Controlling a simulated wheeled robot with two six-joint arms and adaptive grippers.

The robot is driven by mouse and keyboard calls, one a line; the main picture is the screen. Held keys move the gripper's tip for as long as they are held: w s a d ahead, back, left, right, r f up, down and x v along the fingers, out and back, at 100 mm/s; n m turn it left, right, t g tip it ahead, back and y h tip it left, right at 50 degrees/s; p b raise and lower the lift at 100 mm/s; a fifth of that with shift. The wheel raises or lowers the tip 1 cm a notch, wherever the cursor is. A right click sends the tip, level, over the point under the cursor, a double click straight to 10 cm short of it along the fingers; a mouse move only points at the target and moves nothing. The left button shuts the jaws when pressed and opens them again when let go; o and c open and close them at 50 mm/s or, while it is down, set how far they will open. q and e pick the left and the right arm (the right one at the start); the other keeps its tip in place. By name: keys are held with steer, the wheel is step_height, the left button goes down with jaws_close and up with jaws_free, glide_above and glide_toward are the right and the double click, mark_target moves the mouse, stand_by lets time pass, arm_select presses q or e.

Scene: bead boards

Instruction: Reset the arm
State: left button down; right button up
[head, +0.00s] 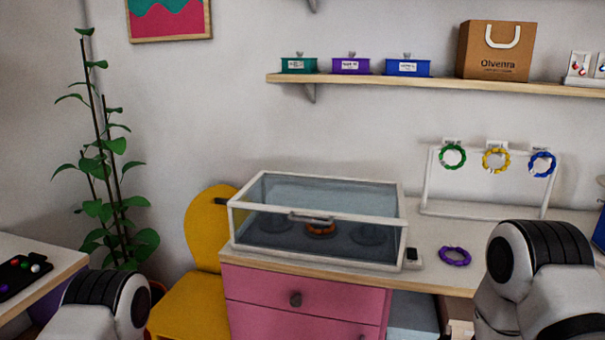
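My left arm (100,302) shows at the lower left edge, as a white and black link. My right arm (535,270) shows at the lower right, in front of the right end of the white desk. Neither gripper is in view, so I cannot see their fingers or anything they may hold. Neither visible arm part appears to hold anything.
A glass case (315,268) with an orange ring (321,230) stands on the desk above pink drawers (300,302). A purple ring (454,256) lies right of it. Three rings hang on a white rack (428,190). A yellow chair (207,225) and plant (103,210) stand left.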

steer(key=s+a+f+n+g+y+p, duration=0.1)
steer(key=s+a+f+n+g+y, duration=0.2)
steer(key=s+f, duration=0.7)
steer(key=s+a+f+n+g+y, duration=0.1)
steer(key=s+a+f+g, duration=0.1)
steer(key=s, duration=0.6)
steer(key=s+a+f+n+g+y, duration=0.1)
steer(key=s+a+f+g, duration=0.1)
steer(key=s+g, duration=0.4)
steer(key=s+a+f+n+g+y, duration=0.1)
steer(key=s+a+f+g, duration=0.1)
steer(key=s, duration=0.7)
step_height(320, 180, down, 3)
steer(key=shift+s+a+r+g, duration=0.2)
steer(key=shift+s+g, duration=0.15)
steer(key=shift+g, duration=0.55)
